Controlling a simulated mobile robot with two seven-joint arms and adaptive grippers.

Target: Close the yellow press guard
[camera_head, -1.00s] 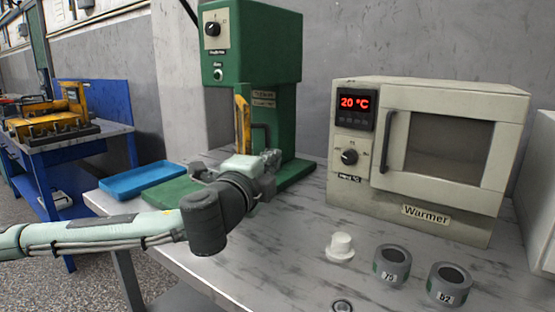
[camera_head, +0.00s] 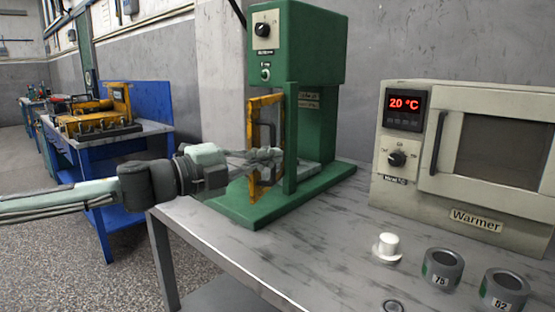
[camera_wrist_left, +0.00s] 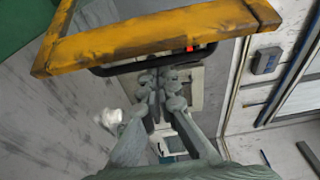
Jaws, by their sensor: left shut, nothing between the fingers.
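The yellow press guard (camera_head: 254,125) is an upright frame at the front of the green press (camera_head: 320,130), with a dark handle (camera_head: 271,132) on it. It appears at an angle in the head view; its exact opening is hard to tell. My left gripper (camera_head: 278,156) is at the guard's middle height and overlaps its handle side. In the left wrist view the guard's yellow edge (camera_wrist_left: 150,38) crosses the top, with the handle (camera_wrist_left: 120,68) just beyond the shut, empty fingertips (camera_wrist_left: 158,78). Contact cannot be told. My right gripper is not in view.
The warmer (camera_head: 470,165) stands right of the press. A white cap-like part (camera_head: 387,247) and two grey rings (camera_head: 442,268) (camera_head: 504,290) lie on the table (camera_head: 300,255). A blue bench (camera_head: 95,150) with a yellow fixture stands at the left.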

